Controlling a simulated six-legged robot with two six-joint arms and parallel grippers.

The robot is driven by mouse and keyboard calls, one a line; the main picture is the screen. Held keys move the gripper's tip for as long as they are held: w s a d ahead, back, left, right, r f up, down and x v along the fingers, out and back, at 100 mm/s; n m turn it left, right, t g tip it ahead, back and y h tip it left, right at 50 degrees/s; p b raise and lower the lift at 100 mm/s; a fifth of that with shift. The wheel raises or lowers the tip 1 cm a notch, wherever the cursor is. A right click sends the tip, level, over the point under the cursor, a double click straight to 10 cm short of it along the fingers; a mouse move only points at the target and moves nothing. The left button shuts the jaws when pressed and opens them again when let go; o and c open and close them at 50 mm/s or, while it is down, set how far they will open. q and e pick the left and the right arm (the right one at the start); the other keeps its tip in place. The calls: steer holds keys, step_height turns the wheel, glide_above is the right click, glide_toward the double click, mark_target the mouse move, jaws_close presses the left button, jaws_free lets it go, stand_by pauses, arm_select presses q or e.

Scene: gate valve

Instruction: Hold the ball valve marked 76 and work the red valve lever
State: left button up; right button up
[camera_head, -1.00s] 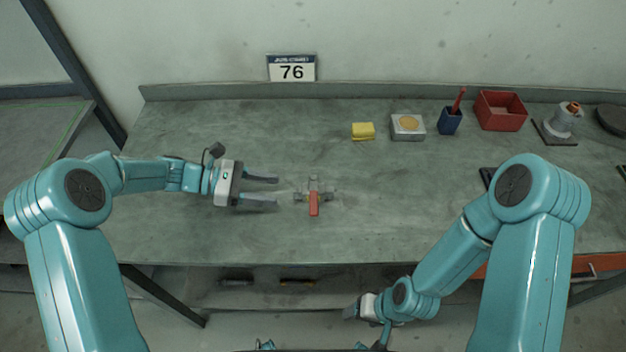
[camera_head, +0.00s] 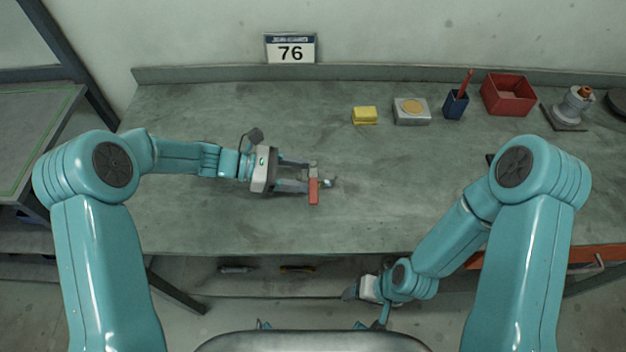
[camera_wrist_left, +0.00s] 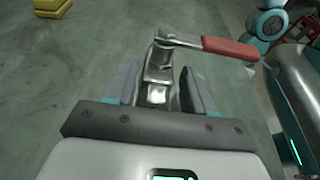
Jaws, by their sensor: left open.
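The ball valve (camera_wrist_left: 158,72) is a small metal body lying on the bench, with a red lever (camera_head: 314,191) pointing toward the bench's front edge. The lever also shows in the left wrist view (camera_wrist_left: 230,47), sticking out to the right. A plate marked 76 (camera_head: 290,48) stands at the back wall behind the valve. My left gripper (camera_head: 306,177) is open, its fingers on either side of the valve body. In the left wrist view the body lies between the two fingers, apparently not clamped. My right gripper (camera_head: 360,289) hangs low in front of the bench, its jaws unclear.
On the green-grey bench (camera_head: 220,215), a yellow block (camera_head: 365,116), a grey box with a round tan top (camera_head: 411,111), a blue cup (camera_head: 455,105) and a red bin (camera_head: 508,95) stand at the back right. The bench around the valve is clear.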

arm_select(q)
steer(key=shift+d+f, duration=0.2)
steer(key=shift+d, duration=0.3)
steer(key=shift+w+d+f, duration=0.15)
steer(key=shift+d, duration=0.25)
steer(key=c, duration=0.8)
